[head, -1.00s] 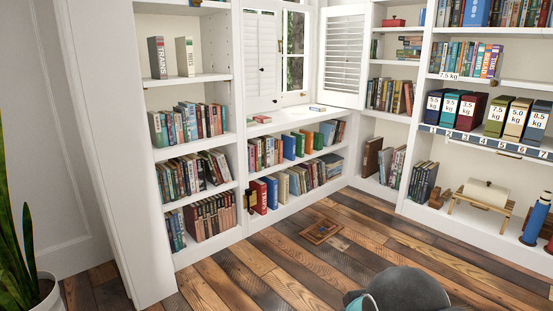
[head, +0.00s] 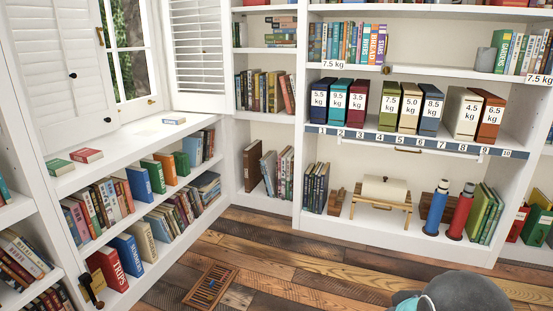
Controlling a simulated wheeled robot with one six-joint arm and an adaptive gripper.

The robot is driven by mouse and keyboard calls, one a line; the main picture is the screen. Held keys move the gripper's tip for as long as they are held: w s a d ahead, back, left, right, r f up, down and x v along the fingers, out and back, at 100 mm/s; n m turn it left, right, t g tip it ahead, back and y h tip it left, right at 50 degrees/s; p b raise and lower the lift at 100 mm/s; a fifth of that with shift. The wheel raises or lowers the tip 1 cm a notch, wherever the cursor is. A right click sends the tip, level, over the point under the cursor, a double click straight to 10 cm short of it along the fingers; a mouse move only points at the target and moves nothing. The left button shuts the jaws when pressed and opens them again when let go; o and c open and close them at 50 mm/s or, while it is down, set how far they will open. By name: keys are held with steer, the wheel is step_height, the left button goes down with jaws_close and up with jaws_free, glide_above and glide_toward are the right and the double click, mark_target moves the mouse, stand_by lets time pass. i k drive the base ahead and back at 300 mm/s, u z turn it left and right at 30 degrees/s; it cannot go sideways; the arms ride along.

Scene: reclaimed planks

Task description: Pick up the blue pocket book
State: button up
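A small flat book with a blue cover and pale page edges (head: 174,121) lies on the white window sill (head: 130,133), near its right end and below the right shutter. It looks like the blue pocket book, but it is too small to read. A red book (head: 86,155) and a green book (head: 60,167) lie flat at the left end of the same sill, apart from it. My gripper is not in view.
Below the sill, shelves hold upright books, including a larger blue one (head: 139,184). A wooden slatted item (head: 211,288) lies on the plank floor (head: 290,262). Labelled weight boxes (head: 408,108) stand on the right shelves. Open floor lies before the shelves.

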mark_target(165, 121)
steer(key=z, duration=0.05)
steer(key=i, duration=1.6)
steer(key=u, duration=1.05)
steer(key=i, duration=0.85)
steer(key=u, duration=1)
